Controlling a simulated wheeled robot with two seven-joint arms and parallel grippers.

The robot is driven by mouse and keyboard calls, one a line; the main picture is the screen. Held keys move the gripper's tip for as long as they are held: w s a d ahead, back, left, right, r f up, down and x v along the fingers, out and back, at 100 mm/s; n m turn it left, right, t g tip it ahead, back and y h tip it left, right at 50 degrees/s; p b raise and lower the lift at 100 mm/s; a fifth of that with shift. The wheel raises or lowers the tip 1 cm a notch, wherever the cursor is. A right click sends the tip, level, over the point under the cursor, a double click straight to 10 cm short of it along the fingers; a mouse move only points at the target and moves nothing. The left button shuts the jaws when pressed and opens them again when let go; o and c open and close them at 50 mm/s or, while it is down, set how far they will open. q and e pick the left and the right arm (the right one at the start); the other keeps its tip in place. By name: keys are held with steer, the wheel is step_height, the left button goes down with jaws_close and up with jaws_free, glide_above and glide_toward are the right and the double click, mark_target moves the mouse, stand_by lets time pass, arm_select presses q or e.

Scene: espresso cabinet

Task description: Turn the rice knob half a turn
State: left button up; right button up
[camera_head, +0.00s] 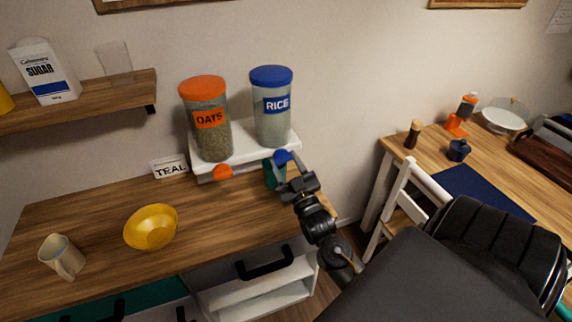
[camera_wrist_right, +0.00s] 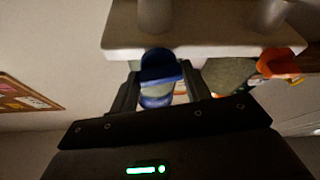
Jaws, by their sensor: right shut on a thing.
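The rice dispenser (camera_head: 272,108), a clear jar with a blue lid and a RICE label, stands on a white shelf. Its blue rice knob (camera_head: 282,156) sits below the jar at the shelf's front. The knob also shows in the right wrist view (camera_wrist_right: 160,66), between the two fingers. My right gripper (camera_head: 287,165) is closed on this knob and partly hides it in the head view. A green item (camera_head: 271,175) is just left of the gripper, below the knob, partly hidden. My left gripper is out of view.
The oats dispenser (camera_head: 206,120) and its orange knob (camera_head: 222,172) are left of the rice. A TEAL card (camera_head: 169,166), yellow bowl (camera_head: 152,228) and beige mug (camera_head: 62,257) stand on the wooden counter. A white chair (camera_head: 405,200) is at the right.

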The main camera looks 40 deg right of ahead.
steer(key=shift+a+m+h, duration=0.1)
steer(key=shift+m+h, duration=0.9)
steer(key=shift+m, duration=0.8)
steer(key=shift+c, duration=0.2)
steer(key=shift+m+g, duration=0.3)
steer(key=o, duration=1)
steer(key=shift+f, duration=0.1)
steer(key=b+v, duration=0.3)
steer(key=v, duration=0.7)
steer(key=shift+s+a+f+b, duration=0.15)
steer(key=shift+s+a+b, duration=0.05)
steer(key=shift+s+b, duration=0.15)
